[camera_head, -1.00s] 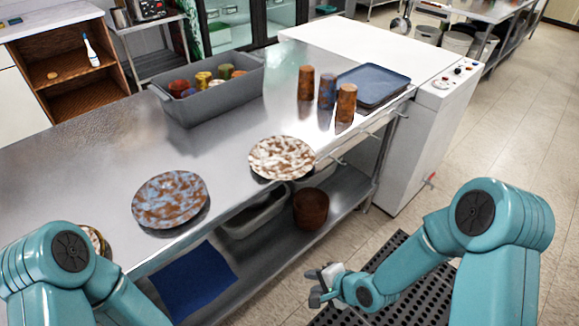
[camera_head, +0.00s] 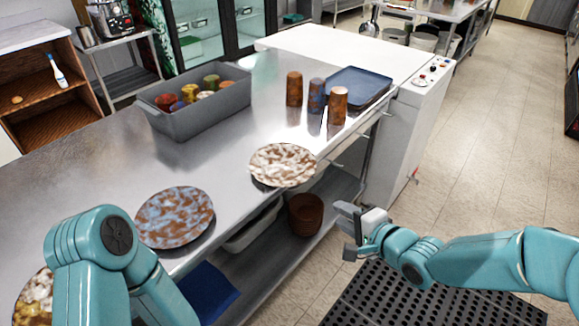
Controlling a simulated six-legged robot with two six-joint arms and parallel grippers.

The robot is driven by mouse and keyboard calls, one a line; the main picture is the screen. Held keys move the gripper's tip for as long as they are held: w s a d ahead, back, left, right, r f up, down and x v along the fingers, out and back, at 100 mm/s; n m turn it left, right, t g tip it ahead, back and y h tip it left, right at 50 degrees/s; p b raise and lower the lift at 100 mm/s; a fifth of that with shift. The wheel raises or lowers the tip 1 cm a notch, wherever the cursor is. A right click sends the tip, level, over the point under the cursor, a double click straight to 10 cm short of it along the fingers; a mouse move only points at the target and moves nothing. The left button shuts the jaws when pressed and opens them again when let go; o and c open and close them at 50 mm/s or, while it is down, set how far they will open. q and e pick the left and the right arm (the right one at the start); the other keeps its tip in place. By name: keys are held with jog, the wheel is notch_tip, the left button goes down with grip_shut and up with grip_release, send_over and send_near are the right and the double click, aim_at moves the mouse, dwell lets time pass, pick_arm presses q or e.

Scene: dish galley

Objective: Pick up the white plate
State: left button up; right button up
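The white plate (camera_head: 283,165), blotched with brown, lies on the steel counter near its front edge, below the cups. My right gripper (camera_head: 347,225) is in front of the counter, lower right of the white plate and apart from it. Its fingers look spread with nothing between them. My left arm comes in at the lower left, but its gripper is out of view.
A blue-and-brown plate (camera_head: 174,217) and a partly hidden plate (camera_head: 38,300) lie to the left on the counter (camera_head: 90,165). A grey bin (camera_head: 196,112) holds several cups. Three tall cups (camera_head: 316,95) stand beside blue trays (camera_head: 358,87). Brown bowls (camera_head: 305,214) sit on the lower shelf.

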jog(key=w+a+r+x, duration=0.1)
jog(key=r+x, duration=0.2)
jog(key=x, duration=1.2)
jog(key=shift+w+a, duration=0.15)
jog(key=shift+w, duration=0.2)
jog(key=shift+s+r, duration=0.1)
jog(key=shift+r, duration=0.05)
jog(key=shift+c, duration=0.6)
grip_shut()
